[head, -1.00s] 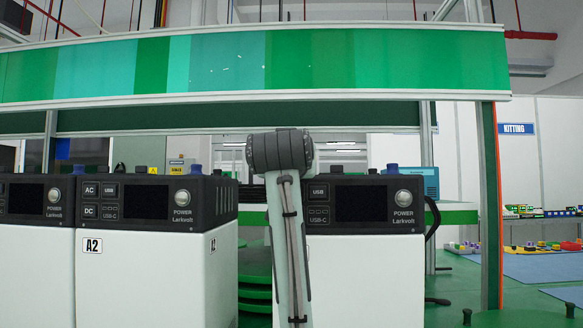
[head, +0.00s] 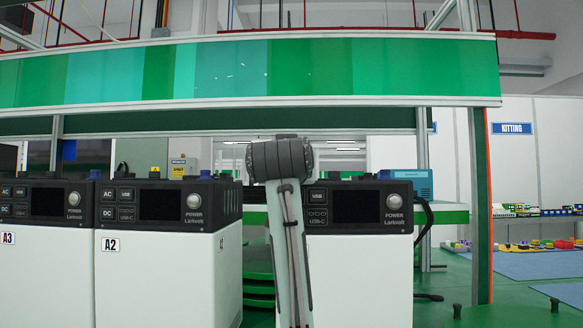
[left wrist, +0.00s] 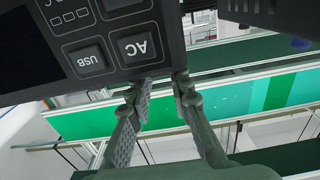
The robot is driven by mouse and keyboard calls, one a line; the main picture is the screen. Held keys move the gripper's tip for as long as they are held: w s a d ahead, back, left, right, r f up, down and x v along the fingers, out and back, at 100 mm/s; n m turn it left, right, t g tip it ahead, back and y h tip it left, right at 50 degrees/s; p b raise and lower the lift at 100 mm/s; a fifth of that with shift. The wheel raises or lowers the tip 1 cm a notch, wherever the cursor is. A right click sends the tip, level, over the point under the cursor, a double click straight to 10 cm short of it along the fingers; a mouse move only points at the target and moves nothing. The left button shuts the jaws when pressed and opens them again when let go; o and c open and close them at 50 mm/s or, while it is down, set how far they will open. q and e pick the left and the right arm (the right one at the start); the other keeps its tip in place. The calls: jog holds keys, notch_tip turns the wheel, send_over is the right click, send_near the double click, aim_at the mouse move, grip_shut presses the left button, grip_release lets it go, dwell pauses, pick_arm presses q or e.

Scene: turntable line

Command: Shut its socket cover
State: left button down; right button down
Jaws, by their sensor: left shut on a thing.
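Black-topped white power units stand in a row in the head view, among them the one tagged A2 (head: 150,270) and one at the right (head: 360,270). My left arm rises in front of the right-hand unit and hides its left end; the left gripper is hidden behind it there. In the left wrist view, the left gripper (left wrist: 160,88) has its fingertips close together at the edge of a dark control panel (left wrist: 95,50) with AC and USB buttons. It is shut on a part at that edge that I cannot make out. I cannot pick out a socket cover. My right gripper is out of view.
A green banded beam (head: 300,75) runs across above the units. A post (head: 478,200) stands to the right. Beyond it are blue mats (head: 530,264) and a KITTING sign (head: 513,128).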

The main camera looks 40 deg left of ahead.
pick_arm(q)
jog(key=shift+s+d, duration=0.2)
jog(key=shift+s, duration=0.05)
jog(key=c, duration=1.4)
grip_release()
jog(key=shift+o, duration=0.2)
jog(key=v, duration=1.2)
jog(key=shift+s+f, duration=0.1)
jog(key=shift+s, duration=0.05)
